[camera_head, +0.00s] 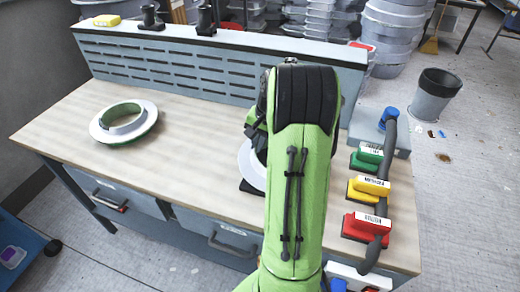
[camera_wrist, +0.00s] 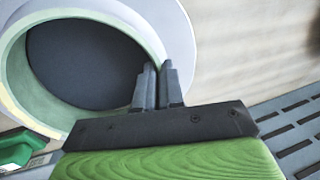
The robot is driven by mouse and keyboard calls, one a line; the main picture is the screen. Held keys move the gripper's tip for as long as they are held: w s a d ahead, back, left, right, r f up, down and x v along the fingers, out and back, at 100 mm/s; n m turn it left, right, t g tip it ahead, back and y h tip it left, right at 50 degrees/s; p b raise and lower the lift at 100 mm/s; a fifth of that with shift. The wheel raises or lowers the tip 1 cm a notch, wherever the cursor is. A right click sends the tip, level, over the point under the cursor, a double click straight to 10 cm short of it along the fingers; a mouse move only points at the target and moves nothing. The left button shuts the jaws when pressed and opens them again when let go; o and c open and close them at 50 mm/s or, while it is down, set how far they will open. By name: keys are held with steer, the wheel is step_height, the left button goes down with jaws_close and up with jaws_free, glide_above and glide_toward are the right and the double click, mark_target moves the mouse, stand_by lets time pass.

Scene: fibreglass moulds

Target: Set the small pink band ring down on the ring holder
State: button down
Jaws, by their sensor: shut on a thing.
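No pink ring shows clearly in either view. In the wrist view, my gripper (camera_wrist: 158,82) has its fingers close together at the rim of a pale ring (camera_wrist: 178,28) with a green inner wall. The fingers appear shut on that rim. A dark round surface (camera_wrist: 85,62) shows through the ring's opening; I cannot tell whether the ring touches it. In the head view, part of a white ring (camera_head: 248,168) and a black base edge (camera_head: 247,188) show left of my arm, which hides my gripper. Another white ring with a green inside (camera_head: 131,122) lies on the bench's left.
The wooden bench top (camera_head: 180,150) is clear between the two rings. A grey slotted panel (camera_head: 170,62) stands along its back. Green (camera_head: 367,157), yellow (camera_head: 367,188) and red (camera_head: 366,226) labelled blocks line its right side. A grey bin (camera_head: 435,97) stands on the floor beyond.

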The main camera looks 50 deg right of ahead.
steer(key=shift+f, duration=0.55)
steer(key=c, duration=1.3)
jaws_free()
steer(key=shift+o, duration=0.2)
